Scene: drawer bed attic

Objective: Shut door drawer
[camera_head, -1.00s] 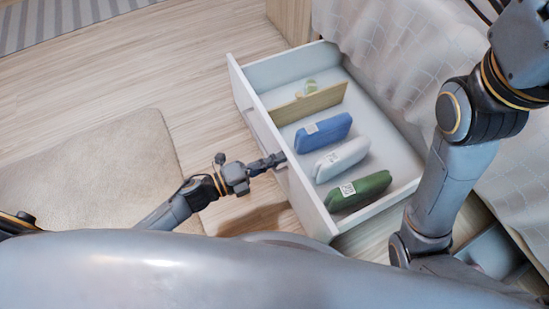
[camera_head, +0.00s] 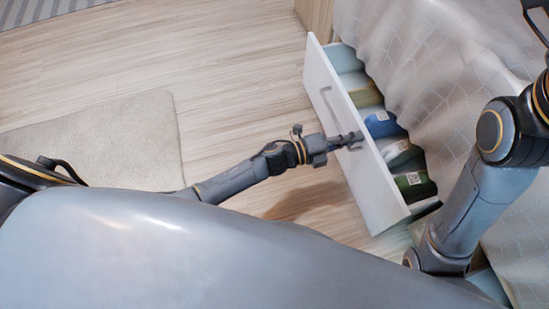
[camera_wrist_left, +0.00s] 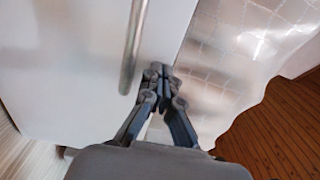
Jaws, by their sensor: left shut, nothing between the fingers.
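The white drawer (camera_head: 352,150) under the bed is partly open in the head view. Its front panel also fills much of the left wrist view (camera_wrist_left: 60,70). A long handle (camera_head: 336,118) runs along the panel and also shows in the left wrist view (camera_wrist_left: 133,45). Folded items show inside: a tan one, a blue one (camera_head: 383,124), a white one and a green one (camera_head: 414,186). My left gripper (camera_head: 352,138) is shut and empty, with its fingertips at the drawer front beside the handle. Contact is hard to judge. My right gripper is outside the head view.
The bed's pale draped cover (camera_head: 420,65) hangs over the drawer's back part. My right arm stands at the right, close to the cover. A beige rug (camera_head: 90,140) lies on the wooden floor at left. Floor in front of the drawer is clear.

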